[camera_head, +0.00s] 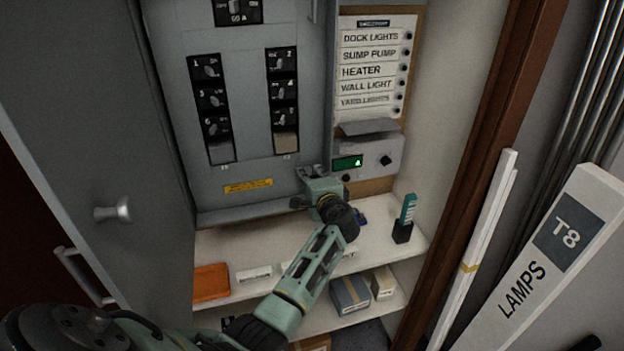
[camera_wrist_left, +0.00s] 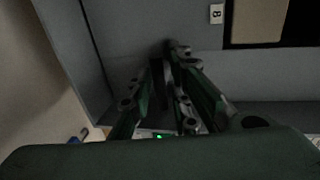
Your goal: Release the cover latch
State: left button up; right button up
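The grey panel cover (camera_head: 245,170) stands upright in the cabinet, with black breakers showing through its openings. My left gripper (camera_head: 309,174) is at the lower right corner of this cover. In the left wrist view its fingers (camera_wrist_left: 165,62) come close together at the tips, over a grey surface. A small dark part (camera_wrist_left: 165,82) shows between them; I cannot tell if it is the latch or if the fingers grip it. No latch shows clearly in the head view; the gripper covers that corner. My right gripper is not in view.
A small box with a green display (camera_head: 348,162) is right of the gripper. Below, a shelf (camera_head: 225,245) holds an orange tray (camera_head: 211,282) and a teal tool in a black holder (camera_head: 406,215). The grey cabinet door (camera_head: 85,120) stands open at left.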

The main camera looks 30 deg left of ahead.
pick_arm(q)
jog(key=v, duration=1.2)
